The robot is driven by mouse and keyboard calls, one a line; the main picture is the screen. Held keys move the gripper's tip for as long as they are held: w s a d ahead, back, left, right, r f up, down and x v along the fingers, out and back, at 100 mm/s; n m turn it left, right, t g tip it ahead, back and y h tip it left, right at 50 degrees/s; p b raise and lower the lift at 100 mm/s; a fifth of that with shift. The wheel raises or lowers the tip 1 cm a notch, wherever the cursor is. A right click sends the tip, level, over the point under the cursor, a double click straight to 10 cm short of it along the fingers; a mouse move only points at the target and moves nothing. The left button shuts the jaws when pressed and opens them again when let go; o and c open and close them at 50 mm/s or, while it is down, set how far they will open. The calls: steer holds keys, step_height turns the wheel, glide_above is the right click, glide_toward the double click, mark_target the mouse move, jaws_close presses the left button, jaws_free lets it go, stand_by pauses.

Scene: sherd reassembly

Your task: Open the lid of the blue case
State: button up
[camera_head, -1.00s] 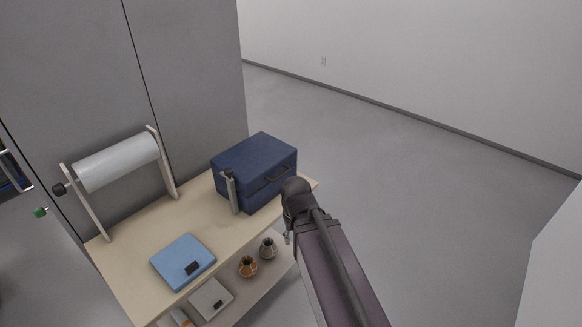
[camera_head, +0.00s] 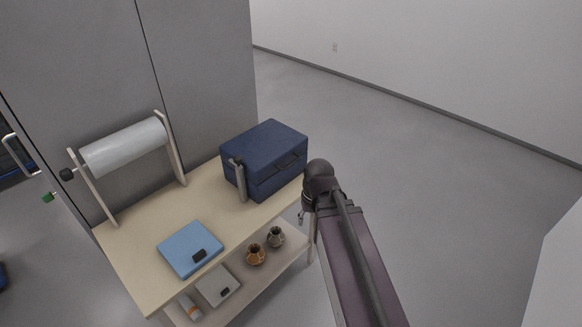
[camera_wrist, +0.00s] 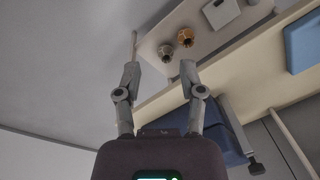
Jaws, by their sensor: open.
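The blue case (camera_head: 264,158) is a dark blue box with a dark handle on its front. It stands with its lid shut on the far right end of the wooden table (camera_head: 135,244). In the wrist view part of the blue case (camera_wrist: 225,144) shows behind my right finger. My gripper (camera_wrist: 158,75) is open and empty, its two fingers spread apart. In the head view my arm reaches up to the right of the case, apart from it, and the fingers are mostly hidden.
A grey upright tool (camera_head: 240,181) stands at the case's left front. A light blue scale (camera_head: 185,246) lies on the tabletop. A paper roll (camera_head: 125,147) stands at the back. The lower shelf holds an orange pot (camera_head: 256,254), a grey pot (camera_head: 275,237) and a white scale (camera_head: 215,284). Floor at right is free.

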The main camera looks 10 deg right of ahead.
steer(key=w+f+m+y+b, duration=0.1)
steer(key=w+f+y+b, duration=0.2)
steer(key=w, duration=0.2)
steer(key=m+t+y+b, duration=0.6)
steer(key=t+y+b, duration=0.2)
steer(key=y+b, duration=0.25)
glide_toward(292, 165)
steer(key=d, duration=0.1)
steer(key=s+d, duration=0.1)
steer(key=d+r, duration=0.1)
steer(key=shift+s+d+h, duration=0.1)
steer(key=shift+s+h, duration=0.2)
steer(key=shift+h, duration=0.05)
steer(key=shift+b, duration=0.3)
steer(key=b+x, duration=0.2)
steer(key=x, duration=1.2)
steer(key=shift+d, duration=0.1)
